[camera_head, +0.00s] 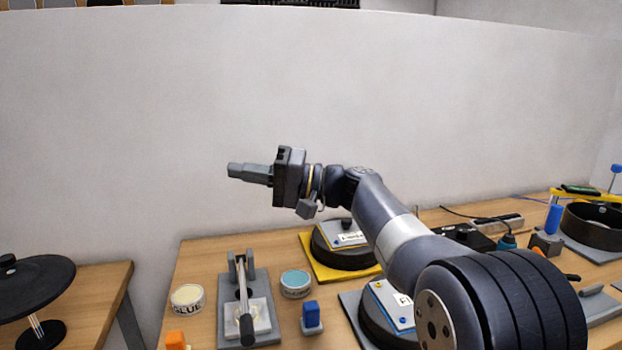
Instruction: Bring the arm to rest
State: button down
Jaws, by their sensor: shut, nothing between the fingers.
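My gripper (240,171) is raised well above the wooden table, in front of the white wall, and points left. Its fingers are shut with nothing between them. My arm comes from the lower right and stretches up and left to it, over the right half of the table. The gripper touches nothing. The arm hides part of the table and part of the round dark devices behind and below it.
On the table (205,262) stand a glue tin (188,298), a grey lever press (245,300), a teal-lidded tin (296,283), a blue block (311,313) and a round device on a yellow base (343,245). A black disc stand (35,285) is at left. The air around the gripper is free.

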jog(key=shift+m, duration=0.9)
jog(key=w+p, duration=0.1)
jog(key=p, duration=0.1)
jog(key=w+r+p, duration=0.1)
jog(key=p, duration=0.1)
jog(key=w+a+p, duration=0.1)
jog(key=w+p, duration=0.1)
jog(key=shift+r, duration=0.2)
jog(key=shift+f+t+h, duration=0.1)
jog(key=shift+t+h, duration=0.2)
